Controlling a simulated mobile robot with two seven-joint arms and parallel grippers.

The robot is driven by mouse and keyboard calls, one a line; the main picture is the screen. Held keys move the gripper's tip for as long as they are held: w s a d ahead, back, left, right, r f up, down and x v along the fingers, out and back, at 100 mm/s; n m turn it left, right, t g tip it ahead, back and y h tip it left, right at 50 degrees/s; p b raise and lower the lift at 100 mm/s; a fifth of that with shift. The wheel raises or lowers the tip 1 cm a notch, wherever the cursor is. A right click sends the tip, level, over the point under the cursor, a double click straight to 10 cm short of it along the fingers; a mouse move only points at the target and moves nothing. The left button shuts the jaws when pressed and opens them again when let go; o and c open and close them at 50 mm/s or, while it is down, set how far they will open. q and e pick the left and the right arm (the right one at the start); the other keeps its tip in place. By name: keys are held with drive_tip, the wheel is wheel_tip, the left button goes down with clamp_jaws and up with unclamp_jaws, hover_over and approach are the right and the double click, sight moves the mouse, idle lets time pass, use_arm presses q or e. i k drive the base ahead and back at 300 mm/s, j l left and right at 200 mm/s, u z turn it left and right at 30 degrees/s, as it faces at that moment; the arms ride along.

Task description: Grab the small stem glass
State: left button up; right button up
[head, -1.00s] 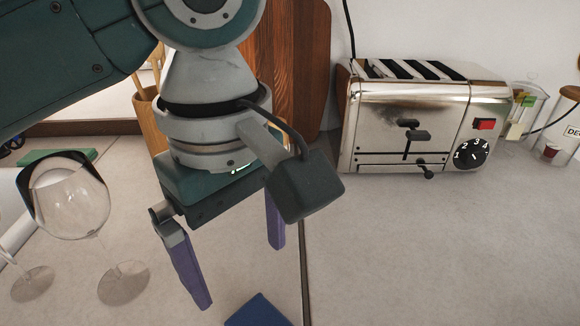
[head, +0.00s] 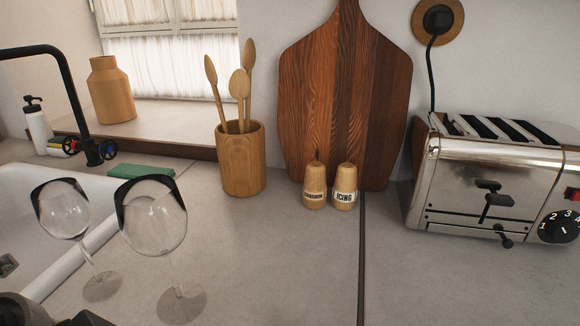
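Two clear stem glasses stand upright on the counter at the left, beside the sink. The left stem glass (head: 64,212) looks smaller and stands a little farther back. The right stem glass (head: 154,222) looks larger and nearer. Their bowls come close to each other in the picture, and both have dark reflections near the rim. I cannot tell for sure how much of the size difference comes from distance. Neither gripper's fingers show. Dark parts at the bottom left corner are probably my own arm.
A white sink (head: 22,190) and black faucet (head: 78,110) are at the left. A green sponge (head: 142,172) lies behind the glasses. A wooden utensil cup (head: 241,165), two shakers (head: 344,186), a cutting board (head: 345,90) and a toaster (head: 470,185) stand behind. The middle counter is clear.

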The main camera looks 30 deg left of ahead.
sight(63, 208)
drive_tip(key=u, duration=1.95)
